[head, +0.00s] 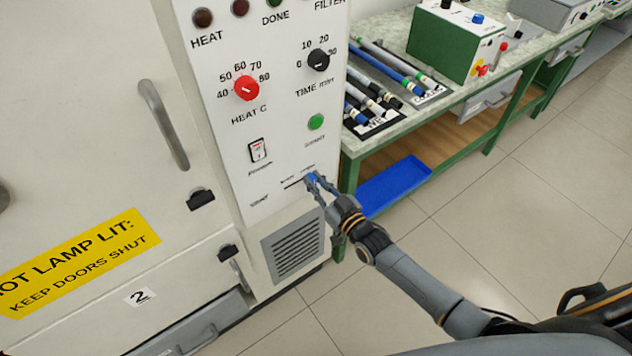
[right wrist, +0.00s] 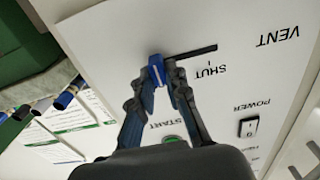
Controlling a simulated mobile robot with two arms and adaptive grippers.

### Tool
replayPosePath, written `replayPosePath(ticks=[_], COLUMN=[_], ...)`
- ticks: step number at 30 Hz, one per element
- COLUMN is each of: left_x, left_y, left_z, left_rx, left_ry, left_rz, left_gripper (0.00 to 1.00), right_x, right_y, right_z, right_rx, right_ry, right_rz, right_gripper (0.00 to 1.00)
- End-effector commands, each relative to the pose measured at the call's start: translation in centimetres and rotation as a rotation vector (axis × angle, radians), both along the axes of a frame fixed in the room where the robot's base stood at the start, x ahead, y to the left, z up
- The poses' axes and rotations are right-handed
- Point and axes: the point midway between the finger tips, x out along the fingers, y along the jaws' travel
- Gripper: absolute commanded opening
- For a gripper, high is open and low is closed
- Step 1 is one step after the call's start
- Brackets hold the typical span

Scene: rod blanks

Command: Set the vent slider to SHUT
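The vent slider's blue knob (head: 312,177) sits at the right end of its slot on the white control panel (head: 225,130) in the head view. In the right wrist view, which is upside down, the knob (right wrist: 156,70) is between my right gripper's fingertips (right wrist: 158,80). Both fingertips appear to touch it, and the gripper is closed on it. The dark slot (right wrist: 195,52) runs away from the knob past the SHUT mark (right wrist: 208,70), so the knob is apart from that mark. Any label behind the fingers is hidden. My left gripper is out of view.
A green START button (head: 316,122) and a power switch (head: 258,150) are above the slider. A vent grille (head: 293,247) is below. A workbench (head: 395,130) with rods stands close on the right, with a blue tray (head: 395,187) under it. Floor is clear in front.

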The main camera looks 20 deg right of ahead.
Motion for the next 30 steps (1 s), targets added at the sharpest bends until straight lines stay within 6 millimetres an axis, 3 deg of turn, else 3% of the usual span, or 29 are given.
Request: replayPosePath(ticks=[7, 15, 18, 27, 28, 30], left_x=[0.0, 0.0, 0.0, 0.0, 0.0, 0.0], left_y=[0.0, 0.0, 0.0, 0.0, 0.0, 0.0], left_z=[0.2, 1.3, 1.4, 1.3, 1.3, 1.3], left_rx=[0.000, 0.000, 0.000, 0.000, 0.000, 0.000], left_ry=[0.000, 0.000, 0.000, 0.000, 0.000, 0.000], left_rz=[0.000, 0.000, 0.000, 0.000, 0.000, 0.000], left_gripper=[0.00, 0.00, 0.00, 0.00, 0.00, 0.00], right_x=[-0.2, -1.9, -2.2, -2.3, -2.3, -2.3], right_y=[0.4, 5.1, 5.9, 6.2, 6.2, 6.2], right_z=[0.0, 0.1, 0.1, 0.0, -0.1, -0.1], right_rx=[0.002, 0.004, 0.002, 0.000, 0.000, 0.001], right_ry=[0.001, 0.003, 0.002, 0.001, 0.001, 0.001], right_rz=[0.000, 0.001, 0.000, 0.003, 0.003, 0.004], right_gripper=[0.00, 0.00, 0.00, 0.00, 0.21, 0.35])
